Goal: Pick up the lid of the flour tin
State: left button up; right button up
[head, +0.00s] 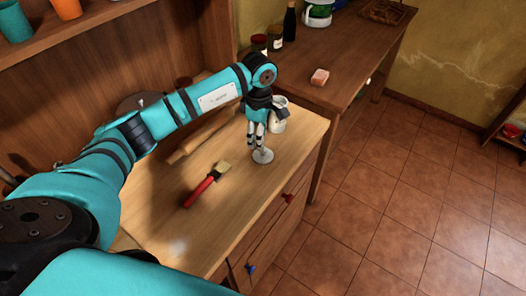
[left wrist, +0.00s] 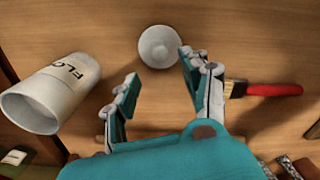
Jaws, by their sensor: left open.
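The lid (head: 262,156), a small pale round disc, lies on the wooden counter below my left gripper (head: 258,140). My right gripper is in neither view.
A brush with a red handle (head: 200,190) lies on the counter left of the lid. A rolling pin (head: 205,135) lies farther back. The counter's front right edge is close to the lid. A darker table (head: 345,60) with bottles and a pinkish block (head: 320,77) stands beyond.

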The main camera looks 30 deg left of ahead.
pick_arm(q)
jog(key=shift+d+f, duration=0.15)
jog(key=shift+f, duration=0.15)
jog(key=f, duration=0.1)
jog(key=f+p, duration=0.1)
jog(key=f, duration=0.1)
jog(key=f+p, duration=0.1)
jog(key=shift+s+d+f, duration=0.1)
jog(key=shift+d+f, duration=0.1)
jog(key=shift+d, duration=0.15)
jog(key=shift+f, duration=0.15)
jog(key=c, duration=0.6)
grip_shut()
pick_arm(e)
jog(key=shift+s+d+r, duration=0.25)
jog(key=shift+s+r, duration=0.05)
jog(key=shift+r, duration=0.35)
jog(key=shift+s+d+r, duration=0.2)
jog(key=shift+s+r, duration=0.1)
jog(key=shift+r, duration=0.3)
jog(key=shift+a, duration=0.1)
